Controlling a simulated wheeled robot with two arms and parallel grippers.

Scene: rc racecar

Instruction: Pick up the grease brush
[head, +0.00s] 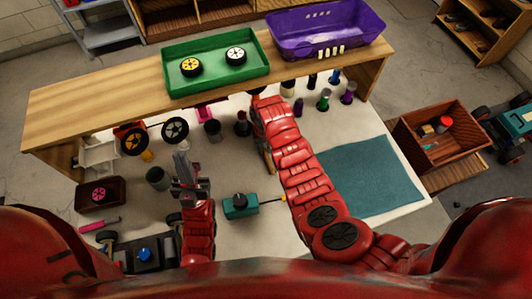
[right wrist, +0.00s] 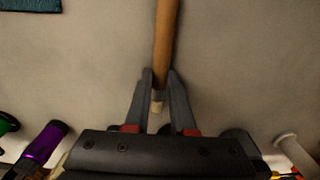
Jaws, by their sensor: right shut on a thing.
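A tan wooden rod, likely the handle of the grease brush (right wrist: 166,45), runs from the top edge of the right wrist view down between the fingers of my right gripper (right wrist: 158,88). The fingers are shut on it near its pale end. Its other end is out of frame, and no bristles show. In the head view my right arm reaches towards the shelf and mostly hides that gripper; a small tan piece shows left of the arm. My left gripper (head: 181,153) is over the left part of the table, its finger opening unclear.
A wooden shelf carries a green tray (head: 168,86) with wheels and a purple bin (head: 290,42). Several bottles, including a purple one (right wrist: 42,145), stand beneath it. A teal box (head: 240,206) lies between my arms. A teal mat (head: 370,175) on the right is clear.

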